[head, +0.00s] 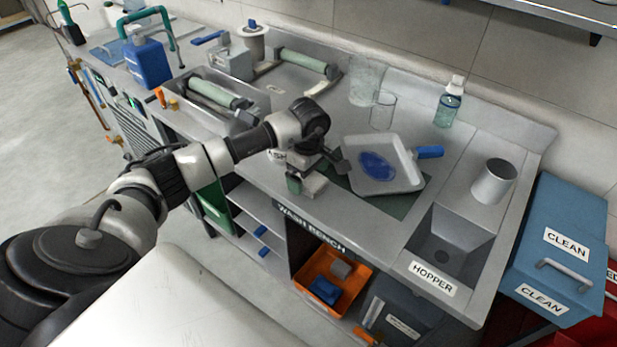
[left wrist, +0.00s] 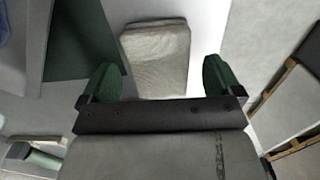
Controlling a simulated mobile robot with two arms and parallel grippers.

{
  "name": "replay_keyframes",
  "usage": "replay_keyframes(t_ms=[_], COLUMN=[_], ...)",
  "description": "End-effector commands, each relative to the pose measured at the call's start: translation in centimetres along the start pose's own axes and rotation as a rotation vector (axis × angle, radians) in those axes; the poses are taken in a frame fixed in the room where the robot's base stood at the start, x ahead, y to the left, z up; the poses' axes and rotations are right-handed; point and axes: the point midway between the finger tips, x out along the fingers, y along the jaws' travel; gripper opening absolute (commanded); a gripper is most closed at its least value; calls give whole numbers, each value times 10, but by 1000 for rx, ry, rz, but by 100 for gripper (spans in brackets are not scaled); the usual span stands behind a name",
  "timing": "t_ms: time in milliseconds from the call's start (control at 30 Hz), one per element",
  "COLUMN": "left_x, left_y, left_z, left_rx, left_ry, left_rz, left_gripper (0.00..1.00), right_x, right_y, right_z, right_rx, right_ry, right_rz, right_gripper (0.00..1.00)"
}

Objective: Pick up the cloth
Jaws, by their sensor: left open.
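The cloth (left wrist: 155,50) is a folded beige-grey pad in the left wrist view, lying flat near the bench edge just beyond my left fingertips. My left gripper (left wrist: 160,76) is open and empty, with its two green fingers set to either side of the cloth's near end. In the head view my left gripper (head: 314,178) is low over the front edge of the wash bench (head: 262,190). A pale patch under it there may be the cloth, mostly covered by the gripper. My right gripper is not in view.
A pale tray (head: 408,181) with a blue puddle sits on a green mat (head: 403,206) to the right of the gripper. A hopper sink (head: 468,234) and a steel cup (head: 494,181) stand further right. Ink rollers (head: 213,94) lie to the left.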

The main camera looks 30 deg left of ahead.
Motion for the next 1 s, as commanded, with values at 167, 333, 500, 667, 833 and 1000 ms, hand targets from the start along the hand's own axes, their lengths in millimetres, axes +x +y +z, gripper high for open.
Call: replay_keyframes(t_ms=[167,333,500,667,833,1000], left_x=[14,16,15,15,15,13], left_y=[0,1,0,0,1,1], left_z=[0,0,0,0,0,0], left_rx=[1,1,1,0,0,0], left_ry=[-1,-1,-1,-1,-1,-1], left_rz=[2,3,3,3,3,3], left_gripper=[94,94,74,49,40,40], right_x=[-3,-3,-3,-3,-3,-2], right_y=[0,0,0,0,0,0], right_z=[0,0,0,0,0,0], right_rx=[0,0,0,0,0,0], right_ry=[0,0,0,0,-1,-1], right_rz=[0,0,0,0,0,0], right_gripper=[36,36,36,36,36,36])
